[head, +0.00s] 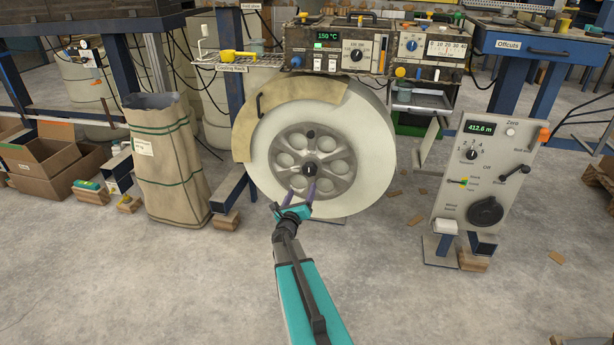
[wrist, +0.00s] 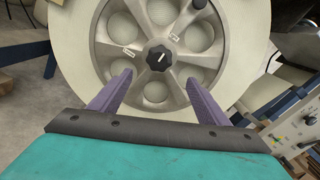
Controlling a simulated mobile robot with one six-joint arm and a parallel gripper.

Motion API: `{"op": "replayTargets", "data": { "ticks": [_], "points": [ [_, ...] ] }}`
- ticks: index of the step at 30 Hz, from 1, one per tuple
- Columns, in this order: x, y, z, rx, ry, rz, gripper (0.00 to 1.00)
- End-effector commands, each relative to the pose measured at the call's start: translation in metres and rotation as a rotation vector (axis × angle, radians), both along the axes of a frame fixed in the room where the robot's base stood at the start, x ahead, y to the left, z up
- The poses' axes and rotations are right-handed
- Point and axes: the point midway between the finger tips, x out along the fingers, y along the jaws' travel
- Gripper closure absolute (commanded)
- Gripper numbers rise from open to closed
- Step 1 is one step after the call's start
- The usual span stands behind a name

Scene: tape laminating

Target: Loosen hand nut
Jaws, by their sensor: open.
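The hand nut (wrist: 160,58) is a dark, lobed knob with a white pointer line, at the centre of a grey hub with round holes. It also shows in the head view (head: 309,170). The hub belongs to a large pale roll (head: 365,170). My gripper (head: 299,192) is open and empty, its two purple fingers pointing at the hub. In the wrist view, the fingertips (wrist: 160,80) stand apart on either side, a little below the nut. Nothing is held. The gap in depth between the fingertips and the nut is hard to judge.
A beige guard (head: 290,108) with a handle covers the roll's upper left. A control panel (head: 485,180) stands at the right. A brown sack (head: 165,155) and cardboard boxes (head: 45,165) stand at the left. A heater control box (head: 335,45) sits above the roll. The floor in front is mostly clear.

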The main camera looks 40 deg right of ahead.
Motion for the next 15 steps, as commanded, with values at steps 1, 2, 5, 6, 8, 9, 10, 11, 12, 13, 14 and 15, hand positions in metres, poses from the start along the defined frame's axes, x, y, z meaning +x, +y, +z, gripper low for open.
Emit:
{"op": "replayTargets", "data": {
  "ticks": [1,2,5,6,8,9,10,11,12,13,14,15],
  "points": [
    [0.001,-0.002,0.0,0.0,0.0,0.0,0.3],
    [0.002,-0.003,0.0,0.0,0.0,0.0,0.3],
    [0.006,-0.009,-0.001,-0.001,0.001,0.0,0.3],
    [0.007,-0.012,-0.001,-0.001,0.001,0.0,0.3],
    [0.01,-0.016,-0.001,-0.001,0.001,0.0,0.3],
    [0.013,-0.02,-0.001,-0.001,0.001,-0.001,0.3],
    [0.014,-0.022,-0.001,-0.001,0.001,-0.001,0.3],
    [0.016,-0.025,-0.001,-0.001,0.001,-0.001,0.3],
    [0.018,-0.028,-0.001,-0.001,0.001,-0.001,0.3],
    [0.02,-0.031,-0.002,-0.001,0.001,-0.001,0.3],
    [0.021,-0.034,-0.001,-0.001,0.001,0.0,0.3],
    [0.023,-0.037,-0.001,-0.001,0.001,0.0,0.3]
  ]
}}
